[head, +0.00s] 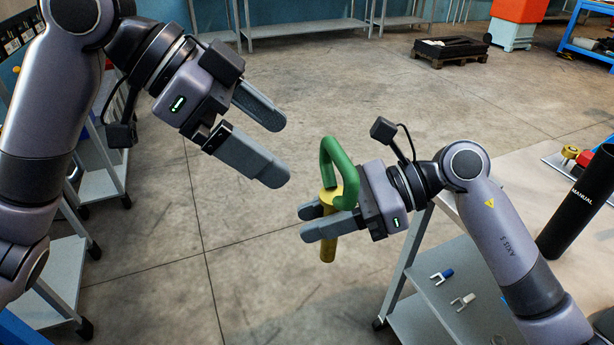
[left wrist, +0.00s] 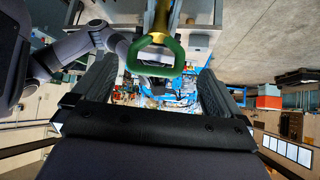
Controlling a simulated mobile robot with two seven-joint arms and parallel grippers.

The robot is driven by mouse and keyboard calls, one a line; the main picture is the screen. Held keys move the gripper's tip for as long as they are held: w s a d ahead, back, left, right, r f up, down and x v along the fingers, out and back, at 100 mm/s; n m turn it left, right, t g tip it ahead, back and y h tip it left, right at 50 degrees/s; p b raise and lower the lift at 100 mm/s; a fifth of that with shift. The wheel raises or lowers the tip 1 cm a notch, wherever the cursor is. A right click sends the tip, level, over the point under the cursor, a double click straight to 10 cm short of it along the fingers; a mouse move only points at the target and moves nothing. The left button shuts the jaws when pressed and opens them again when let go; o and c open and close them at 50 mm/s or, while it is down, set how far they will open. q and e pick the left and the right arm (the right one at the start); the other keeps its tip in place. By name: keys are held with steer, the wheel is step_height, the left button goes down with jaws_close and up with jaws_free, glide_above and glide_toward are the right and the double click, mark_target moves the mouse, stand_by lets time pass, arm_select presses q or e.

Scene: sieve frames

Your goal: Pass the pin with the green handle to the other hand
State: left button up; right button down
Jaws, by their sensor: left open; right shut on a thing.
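The pin has a green loop handle (head: 338,170) and a yellow shaft (head: 328,248). My right gripper (head: 306,222) is shut on the pin, with the shaft between its fingers and the handle standing above them. My left gripper (head: 282,150) is open and empty, up and to the left of the pin, with a clear gap between them. In the left wrist view the green handle (left wrist: 157,70) shows at the top middle, beyond and between the left fingers (left wrist: 152,95). The part of the shaft inside the right fingers is hidden.
At the right, a table holds a black cylinder marked MANUAL (head: 583,205). A lower grey shelf (head: 440,318) carries a blue-ended fork piece (head: 442,276) and a white one (head: 463,300). A grey cart (head: 95,190) stands at the left. The floor between is clear.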

arm_select(q)
steer(key=a+f, duration=0.3)
steer(key=a, duration=0.6)
steer(key=x, duration=1.2)
steer(key=shift+f, duration=0.15)
arm_select(e)
steer(key=x, duration=0.8)
steer(key=shift+w+a+f, duration=0.2)
steer(key=shift+w+f, duration=0.15)
steer(key=shift+w, duration=0.05)
arm_select(q)
steer(key=shift+d, duration=0.1)
steer(key=c, duration=1.5)
arm_select(e)
steer(key=c, duration=1.3)
jaws_free()
arm_select(q)
steer(key=shift+d, duration=0.1)
jaws_close()
arm_select(e)
steer(key=o, duration=0.5)
steer(key=shift+s+f, duration=0.1)
